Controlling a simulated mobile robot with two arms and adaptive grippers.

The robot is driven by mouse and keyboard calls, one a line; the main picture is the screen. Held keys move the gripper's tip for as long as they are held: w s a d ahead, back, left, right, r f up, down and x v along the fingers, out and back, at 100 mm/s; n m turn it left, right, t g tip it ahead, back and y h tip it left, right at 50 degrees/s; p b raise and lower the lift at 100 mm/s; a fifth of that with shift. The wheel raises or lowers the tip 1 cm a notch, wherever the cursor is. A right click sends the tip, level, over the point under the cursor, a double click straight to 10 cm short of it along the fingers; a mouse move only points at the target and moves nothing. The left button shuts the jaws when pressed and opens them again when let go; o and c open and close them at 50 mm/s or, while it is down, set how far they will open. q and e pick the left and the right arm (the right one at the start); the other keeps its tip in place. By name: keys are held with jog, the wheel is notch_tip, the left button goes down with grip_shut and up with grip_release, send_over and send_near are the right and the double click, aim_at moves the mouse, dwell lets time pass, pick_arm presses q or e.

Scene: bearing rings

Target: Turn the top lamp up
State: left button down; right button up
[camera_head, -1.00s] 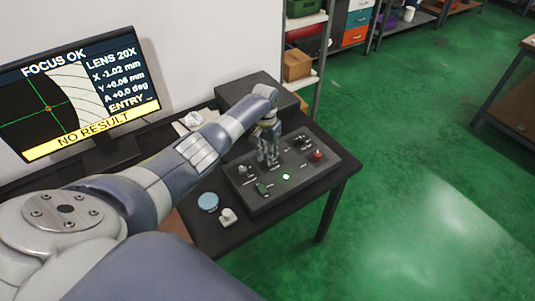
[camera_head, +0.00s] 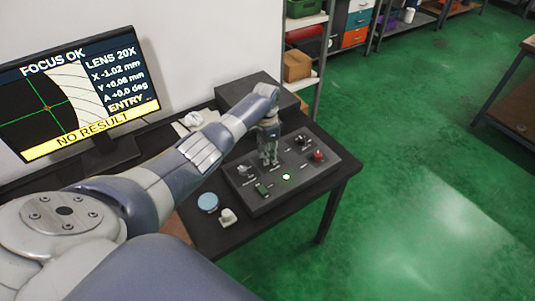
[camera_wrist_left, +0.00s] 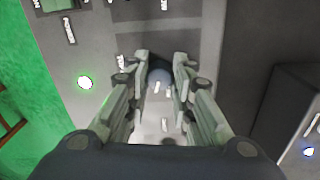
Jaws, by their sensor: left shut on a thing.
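The dark control panel (camera_head: 270,200) lies on the black table, with several knobs and switches on it. My left gripper (camera_head: 269,161) points down at the middle of the panel. In the left wrist view my left gripper (camera_wrist_left: 160,68) is shut on a round, dark blue-grey knob (camera_wrist_left: 159,76) between its fingertips. In the head view the fingers hide this knob. My right gripper is not in view.
The panel also carries a lit green light (camera_head: 286,177), a red button (camera_head: 318,155), a black knob (camera_head: 302,141) and a green switch (camera_head: 262,189). A monitor (camera_head: 70,95) reads "FOCUS OK" and "NO RESULT". A blue disc (camera_head: 208,202) and a small white part (camera_head: 228,217) lie in front.

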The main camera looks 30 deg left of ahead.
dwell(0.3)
pick_arm(q)
jog(key=c, duration=1.4)
grip_release()
jog(key=shift+o, duration=0.2)
jog(key=shift+r, duration=0.15)
notch_tip(320, 180, up, 12)
jog(key=shift+a, duration=0.2)
jog(key=shift+w, duration=0.1)
